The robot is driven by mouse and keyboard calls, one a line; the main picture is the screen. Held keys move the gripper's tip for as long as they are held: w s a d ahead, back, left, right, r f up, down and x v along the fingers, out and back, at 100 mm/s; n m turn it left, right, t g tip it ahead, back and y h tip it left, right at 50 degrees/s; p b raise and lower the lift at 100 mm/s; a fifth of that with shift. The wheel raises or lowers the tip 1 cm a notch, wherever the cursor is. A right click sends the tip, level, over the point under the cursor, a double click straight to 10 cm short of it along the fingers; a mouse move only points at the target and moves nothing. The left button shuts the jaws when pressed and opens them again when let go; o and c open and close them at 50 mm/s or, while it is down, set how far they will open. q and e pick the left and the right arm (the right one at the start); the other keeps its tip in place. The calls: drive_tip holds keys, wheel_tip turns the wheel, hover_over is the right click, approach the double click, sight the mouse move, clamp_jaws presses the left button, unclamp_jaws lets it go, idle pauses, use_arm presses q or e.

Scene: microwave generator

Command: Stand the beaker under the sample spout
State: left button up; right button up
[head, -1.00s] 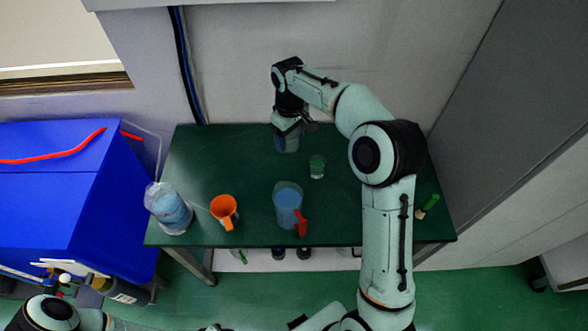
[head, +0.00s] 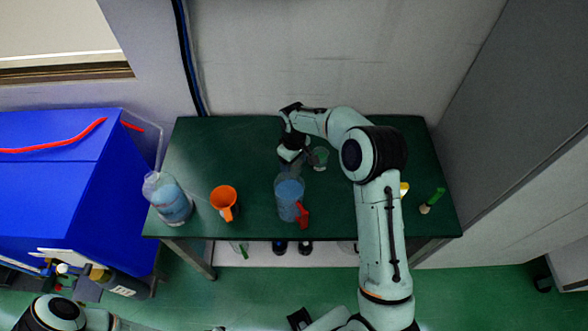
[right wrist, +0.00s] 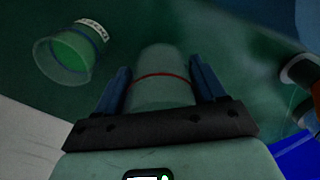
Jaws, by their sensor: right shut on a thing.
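My right gripper (head: 292,157) is above the green table, just behind the blue jug. It is shut on a clear cylindrical vessel, which I take to be the beaker (right wrist: 162,88); in the right wrist view it has a red ring and sits between both fingers. In the head view the gripper and wrist hide part of it, and I cannot tell its height above the table. I cannot make out the sample spout for certain. A blue machine (head: 50,190) with a red line on top stands at the left. My left gripper is out of view.
A blue jug (head: 288,198) with a red handle stands in front of the held vessel. A clear cup (head: 320,158) is close to its right. An orange mug (head: 224,200) and a clear container of blue liquid (head: 168,200) stand left on the green table (head: 250,140).

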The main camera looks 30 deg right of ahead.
sight(294, 170)
drive_tip(key=shift+f, duration=1.8)
drive_tip(key=shift+f, duration=0.15)
drive_tip(key=o, duration=1.1)
drive_tip(key=shift+o, duration=0.2)
